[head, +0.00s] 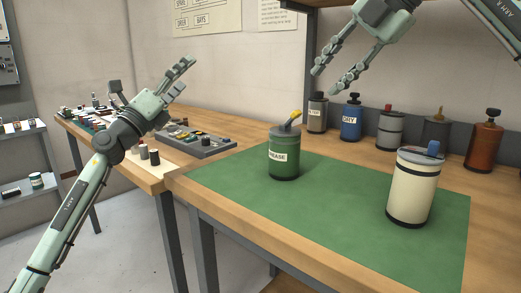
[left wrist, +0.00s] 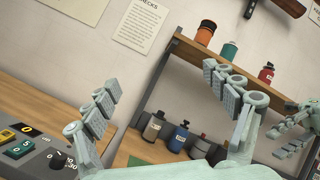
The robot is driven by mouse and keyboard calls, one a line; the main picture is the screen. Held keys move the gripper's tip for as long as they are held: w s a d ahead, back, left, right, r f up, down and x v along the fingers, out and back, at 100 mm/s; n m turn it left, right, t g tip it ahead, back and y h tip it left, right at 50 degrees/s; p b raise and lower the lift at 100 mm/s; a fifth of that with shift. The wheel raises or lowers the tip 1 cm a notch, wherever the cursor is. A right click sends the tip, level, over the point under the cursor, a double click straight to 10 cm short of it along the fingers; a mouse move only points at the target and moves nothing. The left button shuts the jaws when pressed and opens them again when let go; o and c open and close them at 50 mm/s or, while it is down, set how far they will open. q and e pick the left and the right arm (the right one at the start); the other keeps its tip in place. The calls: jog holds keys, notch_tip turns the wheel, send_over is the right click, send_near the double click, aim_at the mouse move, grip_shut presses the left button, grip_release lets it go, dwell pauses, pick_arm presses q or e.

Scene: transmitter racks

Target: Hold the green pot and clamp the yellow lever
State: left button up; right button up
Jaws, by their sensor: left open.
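The green pot (head: 284,155), labelled GREASE, stands upright on the green mat (head: 330,205). The yellow lever (head: 296,114) sticks up at a tilt from the pot's lid, its tip pointing right. My left gripper (head: 187,72) is open and empty, raised to the left of the pot and well apart from it. Its spread fingers also show in the left wrist view (left wrist: 165,95), with nothing between them. My right gripper (head: 327,80) is open and empty, above and to the right of the lever, touching nothing.
A cream canister (head: 412,190) with a blue top stands on the mat's right side. Several cans, including a blue one (head: 351,120), line the back wall under a shelf (left wrist: 190,50). The mat's front is clear.

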pick_arm(q)
jog(key=s+d+m+g+h, duration=0.3)
jog(key=d+m+g+h, duration=0.15)
jog(key=d+m, duration=0.4)
jog(key=m+g+y, duration=0.2)
jog(key=m+g, duration=0.1)
jog(key=g, duration=0.3)
send_over(284, 154)
jog(key=a, duration=0.5)
notch_tip(284, 154, down, 8)
jog(key=r, duration=0.1)
jog(key=f+y, duration=0.1)
jog(key=f, duration=0.1)
jog(key=s+f+g+y, duration=0.1)
jog(key=f, duration=0.1)
jog(key=f+y, duration=0.1)
jog(key=f, duration=0.1)
jog(key=shift+s+f+m, duration=0.2)
jog(key=shift+f+m, duration=0.15)
jog(key=shift+w+d+f+y, duration=0.1)
jog(key=shift+f+y, duration=0.25)
jog(key=shift+g, duration=0.25)
jog(key=x, duration=0.7)
jog(key=shift+w+d+f, duration=0.1)
jog(key=shift+w+d, duration=0.05)
jog(key=shift+c, duration=0.3)
jog(key=c, duration=1.6)
